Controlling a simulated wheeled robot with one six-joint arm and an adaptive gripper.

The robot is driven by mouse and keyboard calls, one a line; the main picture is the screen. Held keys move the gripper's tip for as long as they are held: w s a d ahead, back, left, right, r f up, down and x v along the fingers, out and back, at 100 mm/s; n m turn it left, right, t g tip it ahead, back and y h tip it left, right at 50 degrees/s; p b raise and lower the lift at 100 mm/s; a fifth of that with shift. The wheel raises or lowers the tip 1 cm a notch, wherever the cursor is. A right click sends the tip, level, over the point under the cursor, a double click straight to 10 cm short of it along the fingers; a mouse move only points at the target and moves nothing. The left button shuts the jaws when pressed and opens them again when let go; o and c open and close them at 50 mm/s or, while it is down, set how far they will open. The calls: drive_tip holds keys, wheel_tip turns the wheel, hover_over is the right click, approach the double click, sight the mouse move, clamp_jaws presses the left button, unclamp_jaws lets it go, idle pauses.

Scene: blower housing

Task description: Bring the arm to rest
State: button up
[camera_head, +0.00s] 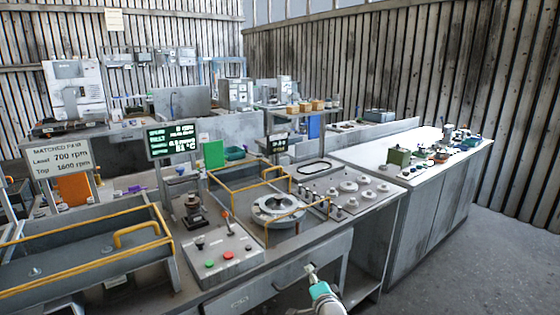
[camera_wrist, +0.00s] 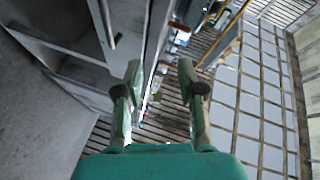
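My gripper (camera_head: 312,270) is at the bottom of the head view, in front of the grey bench's front face. Only its teal body and a fingertip area show there, small. In the wrist view my gripper (camera_wrist: 160,70) has its two fingers apart with nothing between them. It is open and empty. The grey bench (camera_head: 270,292) with its drawer front lies just behind the gripper in the head view. Whether the gripper touches the bench front I cannot tell.
On the bench stand a round metal housing (camera_head: 278,209) inside yellow rails, a control box (camera_head: 222,254) with buttons, and a yellow-railed tray (camera_head: 90,255) at left. A white-topped counter (camera_head: 405,170) stands at right. The floor (camera_head: 480,265) at right is clear.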

drive_tip(key=s+d+f+n, duration=0.1)
drive_tip(key=s+d+f, duration=0.1)
drive_tip(key=s+f, duration=0.5)
drive_tip(key=s+d+f+n+h, duration=0.1)
drive_tip(key=s+f+n, duration=0.15)
drive_tip(key=s, duration=0.75)
drive_tip(key=s+d+f+n, duration=0.1)
drive_tip(key=s+d+f, duration=0.1)
drive_tip(key=s+f, duration=0.5)
drive_tip(key=s+d+r+n+h, duration=0.1)
drive_tip(key=s, duration=0.9)
drive_tip(key=s+d+r+n, duration=0.1)
drive_tip(key=s+d+n, duration=0.1)
drive_tip(key=s, duration=0.9)
drive_tip(key=s+r+n, duration=0.2)
drive_tip(key=s+r, duration=0.4)
drive_tip(key=s, duration=0.3)
drive_tip(key=s+r+n, duration=0.2)
drive_tip(key=s+r, duration=0.4)
drive_tip(key=s, duration=0.4)
drive_tip(key=shift+d+r+n+g+h, duration=0.25)
drive_tip(key=shift+d+n+g+h, duration=0.1)
drive_tip(key=shift+g+h, duration=0.05)
